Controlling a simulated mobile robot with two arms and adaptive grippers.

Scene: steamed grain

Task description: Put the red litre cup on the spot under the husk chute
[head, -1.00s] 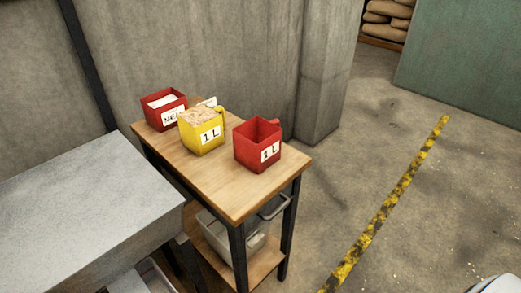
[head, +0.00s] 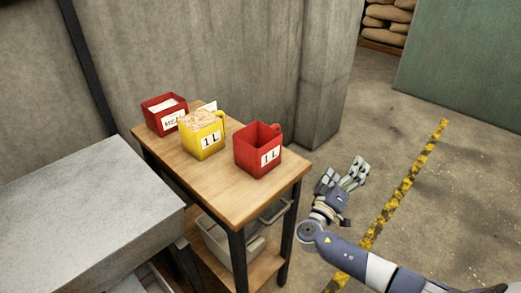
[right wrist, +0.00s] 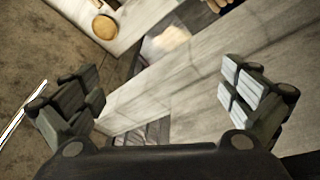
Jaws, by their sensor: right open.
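The red litre cup (head: 258,152) stands upright on the right end of a small wooden table in the head view. Its front label reads 1 L, its handle is at the back right, and it looks empty inside. My right gripper (head: 346,174) is open and empty in the air to the right of the table, apart from the cup. In the right wrist view the open fingers (right wrist: 158,97) have nothing between them. My left gripper is not in view. The husk chute and the spot under it cannot be made out.
A yellow 1 L cup (head: 203,137) filled with pale grain stands left of the red cup. A red box with a partly hidden label (head: 164,119) is behind it. The wooden table (head: 230,203) has a bin (head: 222,247) below. A grey metal surface (head: 85,205) is at left.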

